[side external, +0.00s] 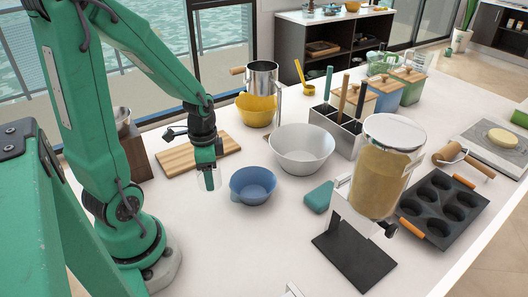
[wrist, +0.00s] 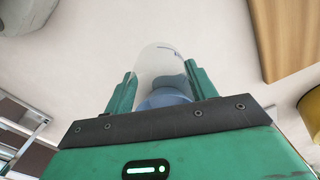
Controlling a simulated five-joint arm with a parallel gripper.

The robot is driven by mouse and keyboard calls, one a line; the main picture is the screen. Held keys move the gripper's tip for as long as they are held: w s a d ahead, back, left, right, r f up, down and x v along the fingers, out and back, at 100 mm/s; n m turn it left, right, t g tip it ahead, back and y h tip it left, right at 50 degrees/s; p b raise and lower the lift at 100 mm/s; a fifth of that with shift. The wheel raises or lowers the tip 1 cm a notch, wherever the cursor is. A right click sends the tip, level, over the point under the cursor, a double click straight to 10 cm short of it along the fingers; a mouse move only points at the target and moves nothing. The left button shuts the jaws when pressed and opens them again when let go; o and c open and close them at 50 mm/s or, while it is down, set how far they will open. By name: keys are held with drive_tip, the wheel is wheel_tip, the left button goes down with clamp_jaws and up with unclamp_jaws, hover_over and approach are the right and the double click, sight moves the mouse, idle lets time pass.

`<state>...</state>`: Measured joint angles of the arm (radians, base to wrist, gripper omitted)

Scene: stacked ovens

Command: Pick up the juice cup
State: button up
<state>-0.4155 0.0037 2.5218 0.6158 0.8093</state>
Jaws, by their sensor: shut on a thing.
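The juice cup (side external: 207,183) is a clear, see-through cup left of the blue bowl. My gripper (side external: 209,172) points down at it and is shut on it. In the wrist view, the cup (wrist: 158,60) sits between the two green fingers of my gripper (wrist: 160,78), one finger on each side. Blue shows at the lower part of the cup in that view. I cannot tell whether the cup's base touches the white counter.
The blue bowl (side external: 252,185) stands close to the right of the cup. A wooden cutting board (side external: 175,160) lies behind it to the left. A white bowl (side external: 301,150), a teal block (side external: 318,197) and a large jar dispenser (side external: 379,177) stand farther right. The front counter is mostly clear.

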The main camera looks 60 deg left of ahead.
drive_tip(key=d+r, duration=0.6)
drive_tip(key=d, duration=0.3)
drive_tip(key=shift+s+d, duration=0.3)
drive_tip(key=shift+d, duration=0.05)
idle(0.4)
